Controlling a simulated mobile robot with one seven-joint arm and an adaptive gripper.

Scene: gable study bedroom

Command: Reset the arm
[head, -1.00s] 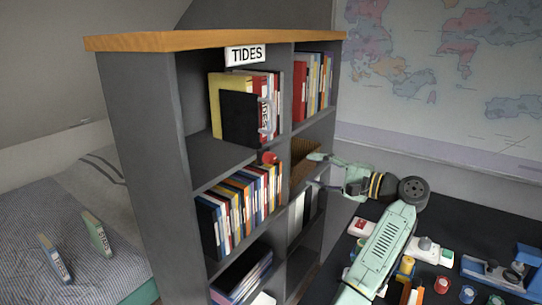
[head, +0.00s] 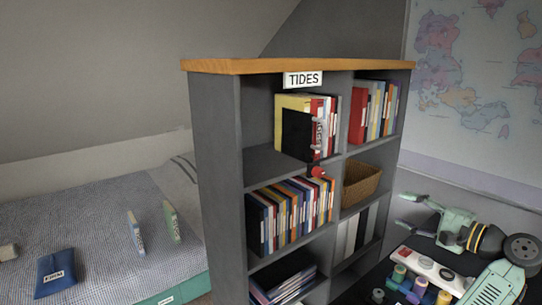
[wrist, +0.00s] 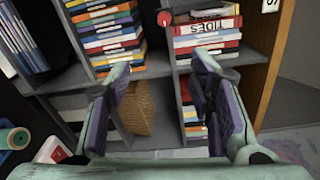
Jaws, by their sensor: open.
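My arm reaches in from the lower right of the head view. My gripper (head: 406,210) is open and empty, its two fingers apart, in the air to the right of the grey bookshelf (head: 217,180). In the wrist view my gripper (wrist: 160,82) shows its two purple-padded fingers wide apart with nothing between them. Behind them are shelf compartments with books and a wicker basket (wrist: 138,108). The basket also shows in the head view (head: 361,186), in a right compartment.
A black desk with paint jars and small tools (head: 407,285) lies below my arm. The bookshelf bears a TIDES label (head: 303,79). A red knob (head: 316,171) sticks out at its middle. A map (head: 478,70) hangs behind.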

